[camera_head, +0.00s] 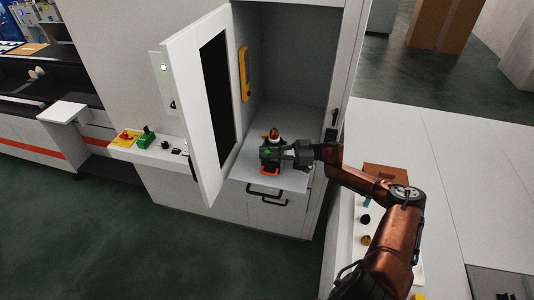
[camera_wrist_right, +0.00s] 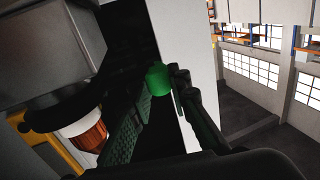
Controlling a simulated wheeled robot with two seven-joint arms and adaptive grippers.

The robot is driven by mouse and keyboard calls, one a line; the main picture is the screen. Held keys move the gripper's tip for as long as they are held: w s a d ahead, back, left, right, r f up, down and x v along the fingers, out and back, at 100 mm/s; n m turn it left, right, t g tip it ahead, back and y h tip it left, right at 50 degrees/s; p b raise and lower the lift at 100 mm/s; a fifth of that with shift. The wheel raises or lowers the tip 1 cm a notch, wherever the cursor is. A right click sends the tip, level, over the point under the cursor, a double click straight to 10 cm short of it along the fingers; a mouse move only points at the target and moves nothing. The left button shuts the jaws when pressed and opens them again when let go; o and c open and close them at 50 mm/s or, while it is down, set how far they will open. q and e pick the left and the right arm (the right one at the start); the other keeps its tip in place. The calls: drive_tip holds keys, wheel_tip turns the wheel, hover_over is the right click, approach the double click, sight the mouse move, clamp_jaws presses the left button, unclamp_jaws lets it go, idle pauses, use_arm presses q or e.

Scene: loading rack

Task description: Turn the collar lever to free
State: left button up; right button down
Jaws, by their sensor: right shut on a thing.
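A dark device (camera_head: 270,163) with a brown-orange cap (camera_head: 274,133) over a white band stands on the pull-out shelf of the open cabinet. The cap and white band also show in the wrist view (camera_wrist_right: 92,134). My right gripper (camera_head: 287,153) reaches the device from the right and is shut on a green-ended piece, which looks like the collar lever (camera_wrist_right: 158,80). The green end sits between the dark fingers in the wrist view. The gripper partly hides the device, and I cannot tell the lever's exact setting. My left gripper is not in view.
The white cabinet door (camera_head: 184,70) stands open to the left of the shelf (camera_head: 290,179). A yellow handle (camera_head: 244,74) is on the cabinet's inner wall. A side ledge (camera_head: 120,152) bears red and green controls. A white counter (camera_head: 440,150) lies at right.

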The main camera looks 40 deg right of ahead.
drive_tip(key=c, duration=1.8)
unclamp_jaws()
drive_tip(key=shift+o, duration=0.2)
drive_tip(key=shift+d, duration=0.1)
drive_tip(key=v, duration=1.1)
drive_tip(key=shift+s+d, duration=0.3)
